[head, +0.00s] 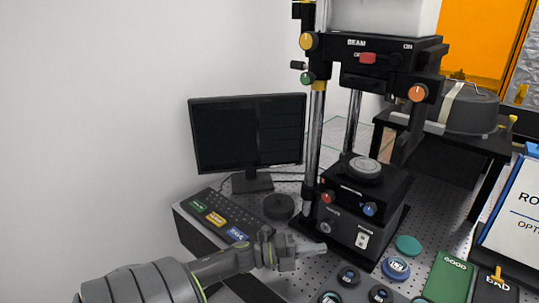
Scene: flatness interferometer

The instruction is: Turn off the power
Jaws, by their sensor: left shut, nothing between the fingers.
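The interferometer (312,150) stands on the perforated table. Its black base box carries a small white power switch (361,241) on the front face, under the POWER label. The switch is too small to tell which way it is set. A red beam slider (368,58) sits on the upper black housing, near the left end of its slot, away from the ON label. My left gripper (318,249) is shut and empty, reaching in from the lower left. Its tips appear left of the power switch, apart from it in the picture. My right gripper is not in view.
A dark monitor (248,133) and a keyboard (215,217) stand to the left. Several round discs, including a teal one (408,245), lie in front of the base. A green GOOD tray (451,278) and a clipboard (512,215) are at the right.

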